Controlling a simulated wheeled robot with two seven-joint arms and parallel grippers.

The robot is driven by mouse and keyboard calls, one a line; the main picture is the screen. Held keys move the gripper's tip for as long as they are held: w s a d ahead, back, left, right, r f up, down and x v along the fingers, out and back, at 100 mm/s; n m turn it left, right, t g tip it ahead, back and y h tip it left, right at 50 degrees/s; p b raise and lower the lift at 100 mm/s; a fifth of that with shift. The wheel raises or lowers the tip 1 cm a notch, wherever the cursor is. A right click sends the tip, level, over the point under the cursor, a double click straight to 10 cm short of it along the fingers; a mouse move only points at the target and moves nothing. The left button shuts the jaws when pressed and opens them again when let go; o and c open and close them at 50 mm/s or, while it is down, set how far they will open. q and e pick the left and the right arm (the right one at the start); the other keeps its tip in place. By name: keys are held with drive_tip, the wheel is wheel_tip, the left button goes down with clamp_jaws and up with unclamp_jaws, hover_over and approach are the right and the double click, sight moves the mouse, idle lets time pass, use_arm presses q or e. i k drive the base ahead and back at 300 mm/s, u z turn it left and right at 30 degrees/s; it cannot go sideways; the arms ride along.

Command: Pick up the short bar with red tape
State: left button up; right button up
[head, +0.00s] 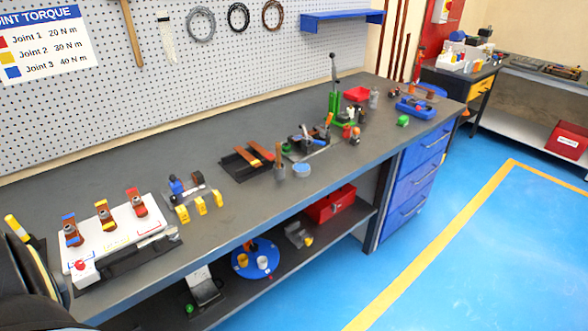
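Two copper-orange bars lie side by side on a dark rack in the middle of the bench: a left bar (246,157) and a right bar (261,151). A small reddish upright piece (278,153) stands just right of them; at this size I cannot tell whether it is tape on a bar. I cannot make out which bar is short or carries red tape. A white joint board (115,240) at the left holds blue-, yellow- and red-marked copper joints, the red-marked one (137,202) farthest right. Neither of my grippers is in view.
The long grey bench (190,150) has clear room behind the parts. A green lever tool (334,105), a red bin (356,94) and a blue tray (416,109) stand at its far end. Yellow blocks (200,206) sit near its front edge. The blue floor (440,240) is open.

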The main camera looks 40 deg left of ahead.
sight(270, 157)
drive_tip(key=z, duration=0.6)
drive_tip(key=i, duration=0.35)
drive_tip(key=u, duration=0.75)
drive_tip(key=i, duration=1.25)
drive_tip(key=u, duration=1.2)
